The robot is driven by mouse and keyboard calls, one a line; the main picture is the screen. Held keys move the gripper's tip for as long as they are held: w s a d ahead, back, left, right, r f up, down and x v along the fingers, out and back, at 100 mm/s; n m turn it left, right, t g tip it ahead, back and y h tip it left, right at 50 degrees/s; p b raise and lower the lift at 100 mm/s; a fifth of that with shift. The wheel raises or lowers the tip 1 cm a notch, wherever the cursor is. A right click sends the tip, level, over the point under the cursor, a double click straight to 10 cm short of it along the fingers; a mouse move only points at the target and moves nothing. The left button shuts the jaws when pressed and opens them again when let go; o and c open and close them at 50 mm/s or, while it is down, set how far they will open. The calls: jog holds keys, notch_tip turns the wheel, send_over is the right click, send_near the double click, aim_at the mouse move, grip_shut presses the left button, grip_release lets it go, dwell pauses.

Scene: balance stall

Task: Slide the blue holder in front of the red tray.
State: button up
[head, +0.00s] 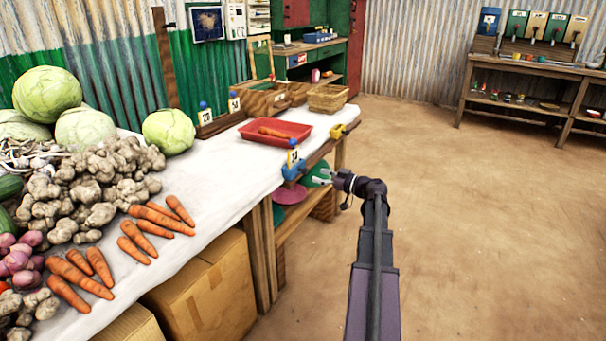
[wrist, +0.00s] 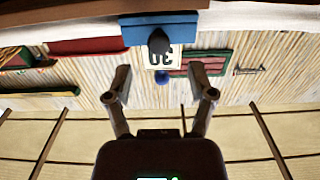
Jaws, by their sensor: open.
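The blue holder (head: 293,171) sits at the front edge of the white-covered table, with a white number card standing up from it. It is nearer to me along the edge than the middle of the red tray (head: 300,136). The tray lies on the tabletop with carrots in it. My gripper (head: 323,177) is just off the table edge, to the right of the blue holder. In the wrist view the blue holder (wrist: 135,32) and its card (wrist: 152,54) appear upside down.
A yellow holder (head: 338,131) sits farther along the same edge rail. Carrots (head: 160,218), ginger and cabbages cover the near table. Wicker baskets (head: 327,98) stand at its far end. A shelf with bowls is below the table. The floor to the right is clear.

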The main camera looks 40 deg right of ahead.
aim_at(307, 172)
jog(key=shift+x, duration=2.85)
